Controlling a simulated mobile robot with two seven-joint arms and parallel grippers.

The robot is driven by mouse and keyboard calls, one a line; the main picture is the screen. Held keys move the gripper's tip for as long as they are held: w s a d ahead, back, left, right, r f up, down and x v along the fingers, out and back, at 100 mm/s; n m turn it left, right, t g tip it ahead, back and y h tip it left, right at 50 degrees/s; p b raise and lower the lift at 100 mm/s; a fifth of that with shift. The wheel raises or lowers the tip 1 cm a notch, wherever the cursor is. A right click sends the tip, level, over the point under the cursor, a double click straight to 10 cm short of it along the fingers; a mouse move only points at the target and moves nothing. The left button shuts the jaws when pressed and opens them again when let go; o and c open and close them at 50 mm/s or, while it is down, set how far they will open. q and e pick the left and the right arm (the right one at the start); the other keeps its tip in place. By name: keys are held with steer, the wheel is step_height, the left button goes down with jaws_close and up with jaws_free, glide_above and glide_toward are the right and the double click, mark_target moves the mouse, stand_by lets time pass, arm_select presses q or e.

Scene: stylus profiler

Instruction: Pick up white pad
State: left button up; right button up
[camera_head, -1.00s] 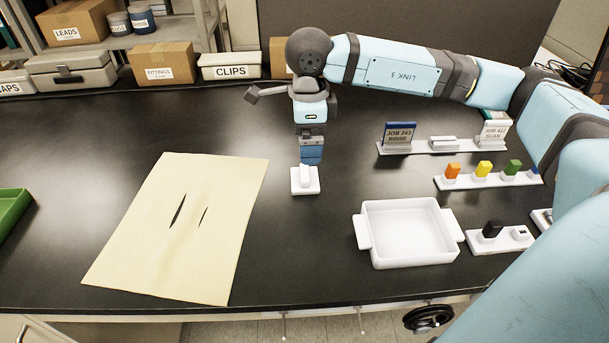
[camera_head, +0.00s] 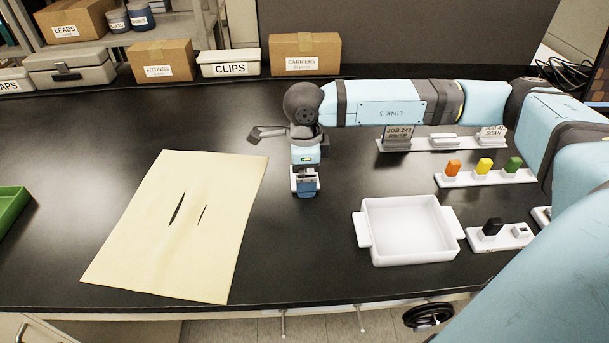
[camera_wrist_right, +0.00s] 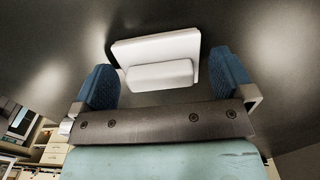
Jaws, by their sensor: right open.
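The white pad (camera_wrist_right: 150,48) is a flat white block with a raised bar on top; it rests on the dark bench. In the right wrist view it lies ahead of and between the blue fingertips of my right gripper (camera_wrist_right: 165,85), which stand apart on either side of the raised bar. In the head view my right gripper (camera_head: 305,188) points down over the pad and hides most of it. I cannot tell whether the fingers touch it. My left gripper is not in view.
A cream sheet with two dark slits (camera_head: 180,230) lies to the left. A white tray (camera_head: 408,232) stands to the right. Behind it are white strips with coloured blocks (camera_head: 484,167) and job cards (camera_head: 397,138). A green tray (camera_head: 12,215) is at the left edge. Boxes line the back.

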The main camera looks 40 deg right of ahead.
steer(key=c, duration=0.8)
steer(key=shift+r, duration=0.2)
step_height(320, 180, up, 20)
steer(key=shift+s+f+p, duration=0.1)
steer(key=shift+p, duration=0.4)
